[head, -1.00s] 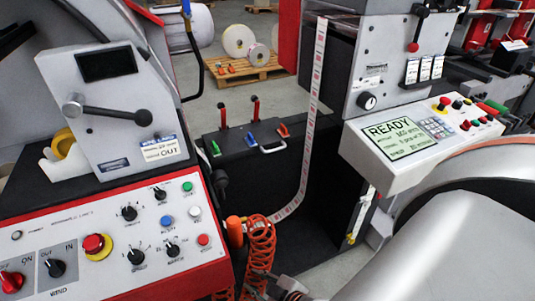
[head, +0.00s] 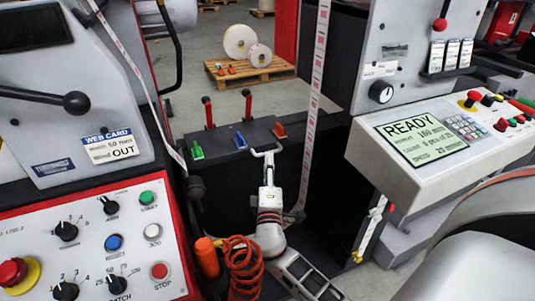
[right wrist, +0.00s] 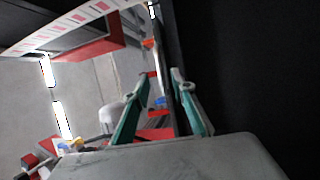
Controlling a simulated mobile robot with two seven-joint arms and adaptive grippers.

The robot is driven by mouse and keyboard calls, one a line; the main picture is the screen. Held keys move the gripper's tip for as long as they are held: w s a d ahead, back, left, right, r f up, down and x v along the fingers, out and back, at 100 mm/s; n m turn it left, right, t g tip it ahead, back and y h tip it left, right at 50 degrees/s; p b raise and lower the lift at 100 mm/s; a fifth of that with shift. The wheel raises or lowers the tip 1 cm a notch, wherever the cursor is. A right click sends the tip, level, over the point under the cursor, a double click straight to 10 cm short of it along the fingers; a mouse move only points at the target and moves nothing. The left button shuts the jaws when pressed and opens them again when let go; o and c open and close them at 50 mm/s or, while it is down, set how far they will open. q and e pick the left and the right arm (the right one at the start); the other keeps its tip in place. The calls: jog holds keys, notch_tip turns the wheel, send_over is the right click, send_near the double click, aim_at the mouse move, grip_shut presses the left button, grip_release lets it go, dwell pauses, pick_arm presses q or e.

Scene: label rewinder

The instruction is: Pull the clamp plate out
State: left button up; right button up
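The dark splice table (head: 230,170) carries a pale U-shaped handle (head: 272,151) at its front edge, among green, blue and orange pieces. I take this handle to be the clamp plate's; the plate's own outline is hard to make out. My right gripper (head: 268,168) reaches up to the handle from below. In the right wrist view its two green-sided fingers (right wrist: 162,80) stand apart, with a dark strip and coloured pieces showing in the gap. Nothing is clearly gripped, and contact with the handle cannot be told. My left gripper is out of view.
A printed label web (head: 316,80) runs down just right of my right gripper. An orange coiled hose (head: 243,268) and an orange cylinder (head: 207,257) are close at left. Control panels (head: 95,245) flank the gap; the right one (head: 415,140) reads READY.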

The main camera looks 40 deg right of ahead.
jog(key=shift+x, duration=2.8)
jog(key=shift+f, duration=0.1)
grip_shut()
